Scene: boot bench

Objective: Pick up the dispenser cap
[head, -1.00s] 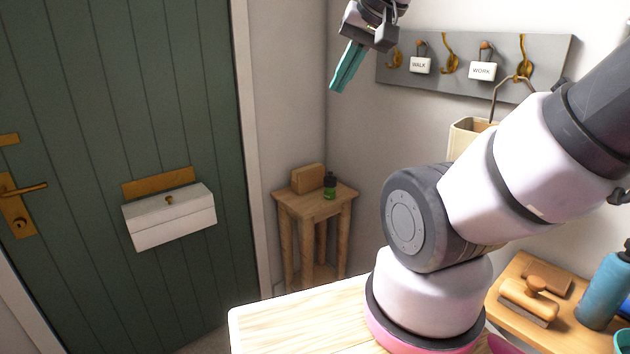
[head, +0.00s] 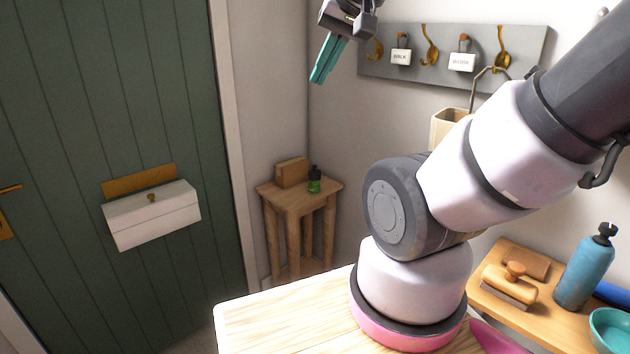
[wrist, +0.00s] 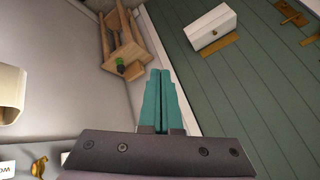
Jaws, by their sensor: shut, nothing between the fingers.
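I cannot tell which part is the dispenser cap. A small green bottle (head: 314,186) with a black top (head: 315,171) stands on a wooden stool in the corner; its dark top also shows in the wrist view (wrist: 120,69). A blue bottle (head: 581,275) with a black top (head: 607,231) stands on the bench at the right. My gripper (head: 318,80) is high up, in front of the wall left of the hook board, with its teal fingers together and empty. It also shows in the wrist view (wrist: 160,75), well apart from both bottles.
The wooden stool (head: 290,199) also holds a brown block (head: 292,172). The bench (head: 485,297) carries a brush (head: 510,283) and a teal bowl (head: 612,331). A hook board (head: 385,68) with tags and a hanging cream container (head: 446,126) is on the wall. A white box (head: 150,215) is on the green door (head: 70,110).

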